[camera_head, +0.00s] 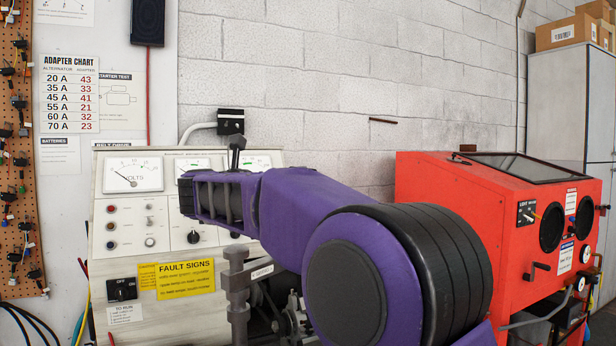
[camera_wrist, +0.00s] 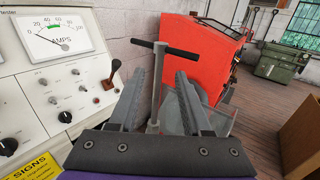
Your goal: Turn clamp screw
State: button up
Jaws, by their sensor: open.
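The clamp screw (camera_wrist: 155,95) shows in the wrist view as an upright grey shaft with a black crossbar (camera_wrist: 178,50) on top, forming a T-handle. My gripper (camera_wrist: 164,75) is open, with one grey finger on each side of the shaft. The shaft stands between the fingers, nearer the left one; I cannot tell whether either touches it. The crossbar shows beyond the fingertips in the picture. In the head view, a grey metal clamp part (camera_head: 237,290) stands in front of the test bench, below my purple arm, which hides much of that area.
The test bench panel (camera_head: 120,215) with meters, knobs and a yellow fault sign (camera_head: 185,279) stands close on the left. A black-and-red lever (camera_wrist: 111,76) rises from it. A red cabinet (camera_head: 450,210) stands on the right. Open floor (camera_wrist: 265,105) shows at right in the wrist view.

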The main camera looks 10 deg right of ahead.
jog(key=p+x, duration=0.1)
jog(key=x, duration=1.1)
jog(key=shift+p, duration=0.4)
grip_shut()
